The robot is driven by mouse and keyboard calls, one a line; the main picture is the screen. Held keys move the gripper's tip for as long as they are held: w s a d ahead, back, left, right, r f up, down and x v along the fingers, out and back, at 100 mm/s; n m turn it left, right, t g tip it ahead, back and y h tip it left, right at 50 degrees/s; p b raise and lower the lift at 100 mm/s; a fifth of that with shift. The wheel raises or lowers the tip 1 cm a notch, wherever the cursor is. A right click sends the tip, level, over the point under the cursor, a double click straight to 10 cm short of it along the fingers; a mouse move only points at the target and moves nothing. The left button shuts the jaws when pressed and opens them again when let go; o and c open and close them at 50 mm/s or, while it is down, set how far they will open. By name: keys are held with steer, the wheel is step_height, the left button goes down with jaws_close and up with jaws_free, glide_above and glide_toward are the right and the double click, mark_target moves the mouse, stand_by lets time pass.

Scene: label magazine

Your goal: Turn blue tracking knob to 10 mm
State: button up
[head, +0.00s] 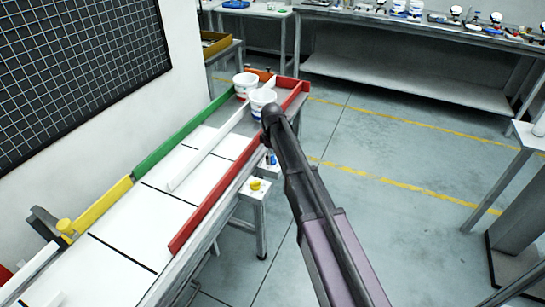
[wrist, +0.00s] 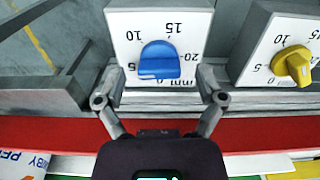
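The blue tracking knob (wrist: 160,60) is on a white dial box (wrist: 122,18) in the wrist view, with 10 and 15 printed above it and 20 to its right. Which mark the knob points at, I cannot tell. My gripper (wrist: 162,76) is open, one finger on each side of the knob's lower part, with visible gaps between fingers and knob. In the head view the blue knob (head: 271,158) is a small patch beside the red rail, below the end of my dark arm. The fingers are hidden there.
A yellow knob (wrist: 293,63) on a second dial box stands close to the right. A red rail (wrist: 60,133) runs below the boxes. In the head view two white tubs (head: 262,98) stand at the conveyor's far end.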

steer(key=c, duration=1.1)
steer(key=shift+d, duration=0.1)
steer(key=shift+m, duration=0.3)
steer(key=m, duration=0.4)
steer(key=shift+s, duration=0.1)
steer(key=shift+m, duration=1.9)
steer(key=o, duration=1.1)
steer(key=shift+o, duration=0.2)
